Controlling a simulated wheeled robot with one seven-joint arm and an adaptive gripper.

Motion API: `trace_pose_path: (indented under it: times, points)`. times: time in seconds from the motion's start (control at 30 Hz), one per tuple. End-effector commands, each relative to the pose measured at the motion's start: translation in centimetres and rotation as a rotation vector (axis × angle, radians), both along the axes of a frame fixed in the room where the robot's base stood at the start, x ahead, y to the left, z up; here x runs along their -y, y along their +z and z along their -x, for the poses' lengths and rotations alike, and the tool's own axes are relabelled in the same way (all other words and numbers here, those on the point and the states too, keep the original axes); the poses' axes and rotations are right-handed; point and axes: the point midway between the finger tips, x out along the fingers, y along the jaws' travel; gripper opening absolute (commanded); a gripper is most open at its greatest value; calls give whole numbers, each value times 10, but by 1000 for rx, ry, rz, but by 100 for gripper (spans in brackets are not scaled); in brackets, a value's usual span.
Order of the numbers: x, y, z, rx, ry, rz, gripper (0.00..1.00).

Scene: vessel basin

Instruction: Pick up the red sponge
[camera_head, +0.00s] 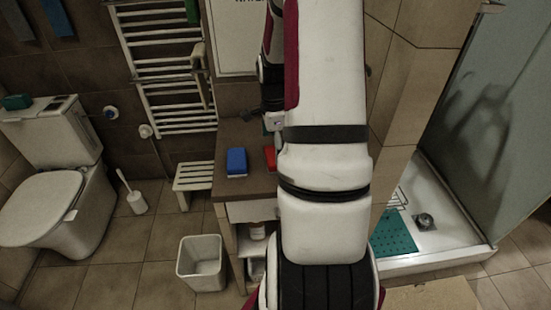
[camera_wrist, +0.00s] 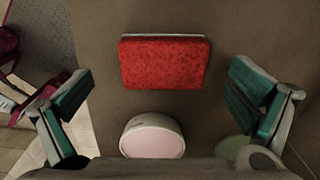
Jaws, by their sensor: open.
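The red sponge (camera_wrist: 165,62) lies flat on the brown counter top, with a pale edge along its far side in the wrist view. In the head view only a small part of the red sponge (camera_head: 270,157) shows beside my arm, which hides the rest. My gripper (camera_wrist: 160,100) is open, with one teal-padded finger at the left and one at the right in the wrist view. The sponge lies ahead of and between the spread fingers, with a gap on both sides. In the head view my arm hides most of the gripper.
A blue sponge (camera_head: 237,161) lies on the counter (camera_head: 232,187) left of the red one. A round pale-topped object (camera_wrist: 152,137) stands just below the red sponge in the wrist view. A white bin (camera_head: 202,264) stands on the floor and a towel rack (camera_head: 165,70) is on the wall.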

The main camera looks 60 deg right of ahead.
Motion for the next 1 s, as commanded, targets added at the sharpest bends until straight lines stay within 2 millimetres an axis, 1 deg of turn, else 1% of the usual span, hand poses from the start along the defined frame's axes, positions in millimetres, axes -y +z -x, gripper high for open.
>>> trace_pose_path:
  times: [0.03, 0.2, 0.3, 0.57, 0.77, 1.0]
  points:
    - [2, -8, 2, -1, -2, -4, 100]
    - [6, -31, 2, -2, 1, -3, 100]
    - [6, -39, 1, -1, -1, -2, 100]
    - [6, -42, 1, 0, 0, 0, 100]
    - [6, -41, 1, 0, 0, 0, 68]
    - [6, -42, 1, -1, 0, -1, 67]
